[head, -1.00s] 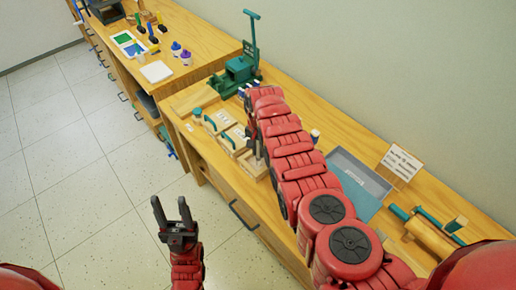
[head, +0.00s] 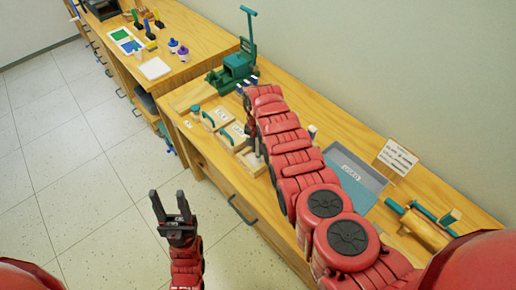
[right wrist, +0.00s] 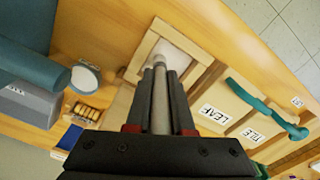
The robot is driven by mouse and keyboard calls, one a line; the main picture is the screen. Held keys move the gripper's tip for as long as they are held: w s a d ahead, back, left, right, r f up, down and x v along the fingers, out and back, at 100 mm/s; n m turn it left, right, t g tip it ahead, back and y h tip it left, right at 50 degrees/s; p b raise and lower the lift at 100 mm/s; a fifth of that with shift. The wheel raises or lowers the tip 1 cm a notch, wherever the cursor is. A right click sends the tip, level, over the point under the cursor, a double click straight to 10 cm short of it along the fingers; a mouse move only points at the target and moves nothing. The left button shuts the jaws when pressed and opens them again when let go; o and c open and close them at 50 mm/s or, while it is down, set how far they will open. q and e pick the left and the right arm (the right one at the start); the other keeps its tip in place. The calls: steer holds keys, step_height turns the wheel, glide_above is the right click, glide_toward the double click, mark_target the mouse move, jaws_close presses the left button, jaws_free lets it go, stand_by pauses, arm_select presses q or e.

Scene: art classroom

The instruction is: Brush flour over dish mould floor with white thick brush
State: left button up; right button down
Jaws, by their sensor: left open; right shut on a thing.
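My right gripper (right wrist: 160,90) is shut on the pale grey handle of the brush (right wrist: 160,108). The brush points into a square wooden-framed mould (right wrist: 141,58), its tip over the pale floor inside. I cannot tell whether the tip touches that floor. In the head view the right gripper (head: 257,143) is above the mould (head: 251,164), and my arm hides the brush mostly. My left gripper (head: 171,208) is open and empty, over the floor in front of the bench.
A round pale-topped container (right wrist: 85,78) stands nearby. A grey-blue tray (head: 375,177), sign (head: 397,158) and green press (head: 232,72) are on the bench.

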steer(key=shift+w+a+f+b, duration=0.1)
steer(key=shift+w+a+b, duration=0.15)
steer(key=shift+b, duration=0.65)
steer(key=shift+w, duration=0.1)
steer(key=shift+b, duration=0.35)
steer(key=shift+w+a+b, duration=0.35)
steer(key=shift+w+b, duration=0.05)
steer(key=shift+b, duration=1.4)
steer(key=shift+w+a+b, duration=0.3)
steer(key=shift+w+b, duration=0.1)
steer(key=shift+b, duration=2.8)
